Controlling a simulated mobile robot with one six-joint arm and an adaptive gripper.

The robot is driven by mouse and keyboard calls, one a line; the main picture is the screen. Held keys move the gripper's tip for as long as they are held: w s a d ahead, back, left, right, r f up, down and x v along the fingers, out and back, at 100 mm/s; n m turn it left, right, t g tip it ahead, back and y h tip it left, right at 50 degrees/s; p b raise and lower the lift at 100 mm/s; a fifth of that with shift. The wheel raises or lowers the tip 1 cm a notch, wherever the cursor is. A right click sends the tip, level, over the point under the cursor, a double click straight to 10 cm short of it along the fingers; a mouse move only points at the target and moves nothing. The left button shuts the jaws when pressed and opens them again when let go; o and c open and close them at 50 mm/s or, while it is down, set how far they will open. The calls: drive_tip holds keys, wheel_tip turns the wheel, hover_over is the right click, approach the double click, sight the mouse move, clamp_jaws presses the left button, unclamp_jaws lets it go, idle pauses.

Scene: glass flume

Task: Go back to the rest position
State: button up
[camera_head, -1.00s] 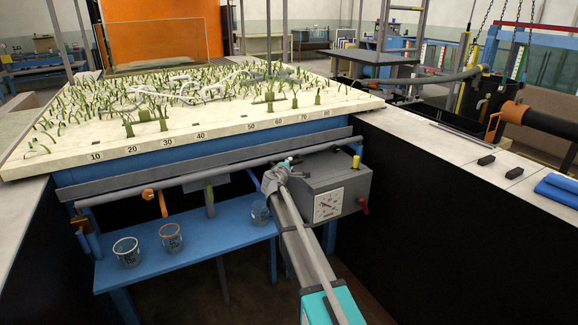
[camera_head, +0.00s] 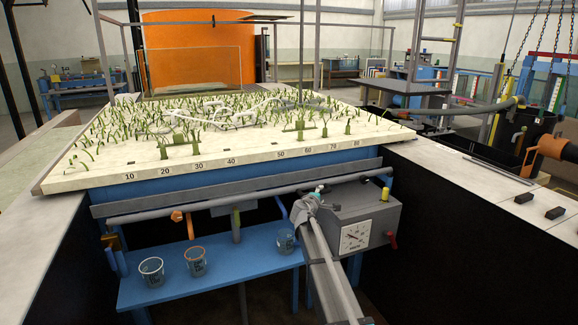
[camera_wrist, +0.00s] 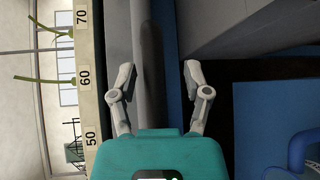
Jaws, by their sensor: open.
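My gripper (camera_wrist: 160,88) is open and empty in the wrist view, its two grey fingers apart with a grey pipe and dark space beyond them. In the head view my arm reaches up from the bottom, and my gripper (camera_head: 318,190) is small near the grey gauge box (camera_head: 354,222). The fingers are hard to make out there. The pale bed edge with numbers shows at the left of the wrist view (camera_wrist: 88,90) and across the middle of the head view (camera_head: 240,160).
Dark blocks (camera_head: 524,198) lie on the right ledge.

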drive_tip(key=s+d+f+m+g, duration=0.2)
drive_tip(key=s+f+m+g, duration=0.15)
drive_tip(key=s, duration=0.45)
drive_tip(key=s+d+f+m+g+y, duration=0.1)
drive_tip(key=s+d+f+m+g, duration=0.2)
drive_tip(key=s, duration=0.4)
drive_tip(key=s+d+f+m+g, duration=0.1)
drive_tip(key=s+f+m+g, duration=0.2)
drive_tip(key=s, duration=0.5)
drive_tip(key=s+a+f+m+g+y, duration=0.1)
drive_tip(key=s+a+f+g+y, duration=0.1)
drive_tip(key=s, duration=0.5)
drive_tip(key=s+a+f+m+g+y, duration=0.1)
drive_tip(key=s+a+f+m+y, duration=0.15)
drive_tip(key=s, duration=0.55)
drive_tip(key=s+a+f+m+g+y, duration=0.1)
drive_tip(key=s+a+g+y, duration=0.15)
drive_tip(key=s, duration=0.45)
wheel_tip(320, 180, up, 20)
drive_tip(key=p, duration=2)
drive_tip(key=shift+w+a+r+t+p, duration=0.15)
drive_tip(key=shift+a+t+p, duration=0.1)
drive_tip(key=shift+t+p, duration=0.15)
